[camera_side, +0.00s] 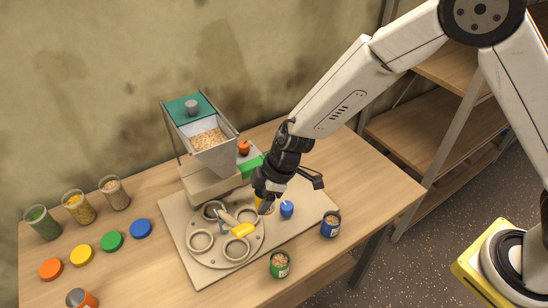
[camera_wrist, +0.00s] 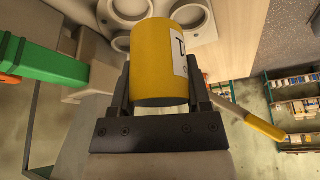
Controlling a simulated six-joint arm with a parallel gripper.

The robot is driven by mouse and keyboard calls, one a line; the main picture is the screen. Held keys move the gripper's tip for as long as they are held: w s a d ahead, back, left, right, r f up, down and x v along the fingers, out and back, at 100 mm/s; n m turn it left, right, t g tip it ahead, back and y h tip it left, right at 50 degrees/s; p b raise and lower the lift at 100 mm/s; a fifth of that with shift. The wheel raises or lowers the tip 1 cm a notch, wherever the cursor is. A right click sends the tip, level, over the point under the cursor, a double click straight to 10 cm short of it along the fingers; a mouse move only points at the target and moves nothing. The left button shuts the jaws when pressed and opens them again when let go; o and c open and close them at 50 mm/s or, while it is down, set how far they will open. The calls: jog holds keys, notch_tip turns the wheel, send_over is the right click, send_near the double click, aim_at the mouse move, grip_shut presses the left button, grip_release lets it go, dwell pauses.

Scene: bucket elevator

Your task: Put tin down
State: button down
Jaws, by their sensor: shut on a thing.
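My gripper (camera_side: 266,194) is shut on a yellow tin (camera_wrist: 160,62). In the wrist view the tin sits between both fingers, with part of a white label on its right side. In the side view only a sliver of the yellow tin (camera_side: 261,204) shows beneath the dark gripper. The gripper is over the right part of a round turntable (camera_side: 212,257) with several ring-shaped holders. I cannot tell whether the tin touches the turntable.
A blue knob (camera_side: 287,208), blue tin (camera_side: 330,224) and green tin (camera_side: 280,265) stand to the right. A hopper (camera_side: 212,140) rises behind. Coloured lids (camera_side: 111,241) and filled glasses (camera_side: 78,208) are at left.

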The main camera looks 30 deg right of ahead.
send_over(245, 220)
jog(key=f, duration=0.6)
jog(key=shift+s+d, duration=0.1)
jog(key=shift+s, duration=0.1)
jog(key=shift+w+f, duration=0.25)
jog(key=shift+f, duration=1.5)
jog(key=shift+f, duration=0.2)
jog(key=shift+c, duration=0.2)
grip_release()
jog(key=shift+r, duration=0.2)
